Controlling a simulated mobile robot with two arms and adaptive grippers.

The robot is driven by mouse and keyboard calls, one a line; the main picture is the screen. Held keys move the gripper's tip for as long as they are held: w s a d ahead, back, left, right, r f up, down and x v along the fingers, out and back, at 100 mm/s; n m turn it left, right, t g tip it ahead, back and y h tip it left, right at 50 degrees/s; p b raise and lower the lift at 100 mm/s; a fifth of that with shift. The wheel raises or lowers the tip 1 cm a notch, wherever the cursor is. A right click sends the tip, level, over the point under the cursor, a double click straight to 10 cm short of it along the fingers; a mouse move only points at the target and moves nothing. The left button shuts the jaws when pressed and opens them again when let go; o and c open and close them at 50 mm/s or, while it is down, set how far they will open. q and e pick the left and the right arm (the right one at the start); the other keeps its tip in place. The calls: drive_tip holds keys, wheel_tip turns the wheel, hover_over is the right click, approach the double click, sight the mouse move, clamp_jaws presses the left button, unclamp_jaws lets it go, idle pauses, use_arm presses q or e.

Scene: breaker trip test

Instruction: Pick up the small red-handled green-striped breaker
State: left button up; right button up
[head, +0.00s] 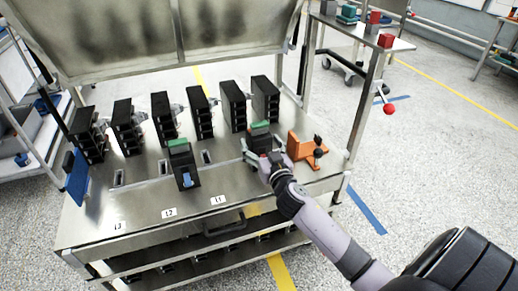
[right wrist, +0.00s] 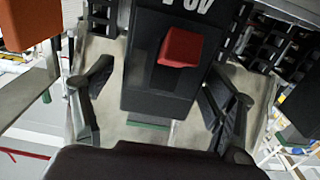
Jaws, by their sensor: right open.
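The red-handled breaker is a black block with a green stripe (head: 260,126) on top, standing on the steel bench in the head view. In the right wrist view the black breaker body (right wrist: 150,85) fills the middle, with the red handle (right wrist: 181,46) facing the camera. My right gripper is open, with one finger on each side of the breaker and visible gaps between. A green strip shows at its lower end. My left gripper is not in view.
A similar green-striped breaker with a blue handle (head: 186,178) stands to the left, near the L2 label. An orange fixture (head: 303,150) stands close on the right. A row of black breaker blocks (head: 200,112) lines the back. The bench front (head: 140,215) is mostly clear.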

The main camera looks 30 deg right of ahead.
drive_tip(key=shift+x, duration=0.8)
drive_tip(key=shift+c, duration=0.2)
drive_tip(key=c, duration=1.6)
drive_tip(key=shift+c, duration=0.5)
drive_tip(key=shift+r, duration=0.1)
